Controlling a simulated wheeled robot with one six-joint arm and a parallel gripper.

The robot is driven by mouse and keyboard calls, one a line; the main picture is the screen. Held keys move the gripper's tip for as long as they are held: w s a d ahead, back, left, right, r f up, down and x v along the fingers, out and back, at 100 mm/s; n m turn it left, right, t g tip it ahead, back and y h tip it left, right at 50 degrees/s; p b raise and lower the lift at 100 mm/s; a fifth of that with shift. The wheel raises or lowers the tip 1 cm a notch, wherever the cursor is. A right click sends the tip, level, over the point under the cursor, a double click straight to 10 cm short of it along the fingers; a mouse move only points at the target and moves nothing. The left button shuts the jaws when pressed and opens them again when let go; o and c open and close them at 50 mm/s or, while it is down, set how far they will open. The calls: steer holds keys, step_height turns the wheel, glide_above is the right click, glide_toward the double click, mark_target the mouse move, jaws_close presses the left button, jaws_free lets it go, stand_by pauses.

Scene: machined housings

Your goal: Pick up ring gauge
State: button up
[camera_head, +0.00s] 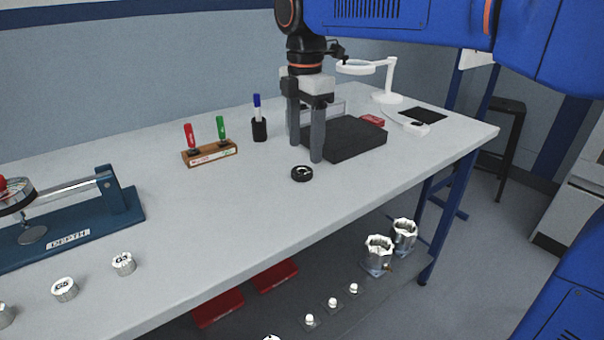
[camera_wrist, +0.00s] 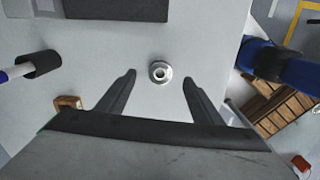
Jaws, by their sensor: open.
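The ring gauge (camera_head: 301,173) is a small round ring with a central hole, lying flat on the grey bench. It looks dark in the head view and silvery in the wrist view (camera_wrist: 152,74). My gripper (camera_head: 306,153) points down above the bench, open and empty. In the head view its fingertips stand just above and behind the ring gauge, apart from it. In the wrist view the ring gauge appears between the two fingertips, slightly nearer the left one. None of the ring gauge is hidden there.
A black block (camera_head: 345,140) lies close right of my gripper. A marker cup (camera_head: 259,130) and a wooden marker stand (camera_head: 210,154) are to the left. A blue depth gauge base (camera_head: 112,215) and labelled cylinders (camera_head: 124,264) sit far left. The bench front edge is near.

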steer(key=shift+s+a+f, duration=0.1)
steer(key=shift+a+f, duration=0.1)
steer(key=shift+f, duration=1.2)
steer(key=shift+s+a+f, duration=0.1)
steer(key=shift+a+f, duration=0.05)
steer(key=shift+f, duration=1.2)
steer(key=shift+c, duration=0.5)
steer(key=c, duration=1.1)
steer(key=shift+c, duration=0.2)
step_height(320, 180, up, 10)
